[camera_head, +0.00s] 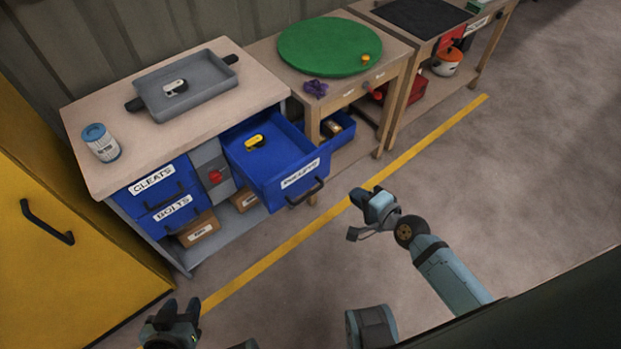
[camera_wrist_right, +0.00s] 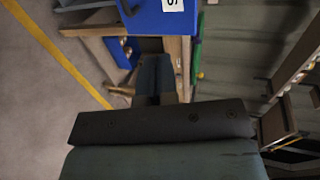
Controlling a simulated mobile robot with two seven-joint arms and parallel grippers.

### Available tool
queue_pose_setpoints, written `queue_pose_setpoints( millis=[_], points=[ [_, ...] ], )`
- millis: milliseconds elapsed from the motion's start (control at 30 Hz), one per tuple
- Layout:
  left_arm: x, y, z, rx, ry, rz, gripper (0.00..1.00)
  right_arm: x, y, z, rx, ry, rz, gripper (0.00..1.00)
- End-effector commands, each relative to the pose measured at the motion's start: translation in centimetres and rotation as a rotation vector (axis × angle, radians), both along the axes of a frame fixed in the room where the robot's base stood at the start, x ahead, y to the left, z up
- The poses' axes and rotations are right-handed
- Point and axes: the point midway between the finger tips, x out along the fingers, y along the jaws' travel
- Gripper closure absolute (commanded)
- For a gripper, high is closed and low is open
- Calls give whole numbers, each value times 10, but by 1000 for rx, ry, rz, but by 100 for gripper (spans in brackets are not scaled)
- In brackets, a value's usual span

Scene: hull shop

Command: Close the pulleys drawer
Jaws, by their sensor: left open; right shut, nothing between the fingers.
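The pulleys drawer (camera_head: 270,189) is blue and stands pulled well out of the workbench (camera_head: 117,192). It has a white label and a dark bar handle (camera_head: 305,193) on its front. A yellow and black pulley block (camera_head: 255,142) lies inside. My right gripper (camera_head: 362,200) is shut and empty, in the air to the right of the drawer front and apart from it. In the right wrist view the blue drawer front (camera_wrist_right: 152,22) shows beyond the shut fingers (camera_wrist_right: 158,75). My left gripper (camera_head: 180,310) is open and empty at the bottom left, away from the drawer.
The cleats drawer (camera_head: 140,193) and bolts drawer (camera_head: 165,222) are shut. A grey tray (camera_head: 205,98) and a blue-white can (camera_head: 101,143) stand on the bench top. A yellow cabinet (camera_head: 60,270) stands at left. The floor (camera_head: 520,170) at right is clear.

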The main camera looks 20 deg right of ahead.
Motion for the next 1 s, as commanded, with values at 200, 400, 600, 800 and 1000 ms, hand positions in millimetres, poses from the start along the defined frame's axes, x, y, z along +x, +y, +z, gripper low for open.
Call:
queue_pose_setpoints(
  millis=[200,400,600,800,1000],
  points=[
    [2,-2,4,-7,-10,2,57,21,6,-5,20,1,-7,100],
    [3,-2,1,-6,-14,1,57,58,20,-18,18,0,-5,100],
    [2,-1,-4,2,-16,-3,57,95,33,-31,16,1,-5,100],
    [2,1,-4,9,-18,-8,57,120,42,-30,16,1,-5,100],
    [2,1,-4,8,-18,-9,57,128,46,-30,14,3,-5,100]
  ],
)
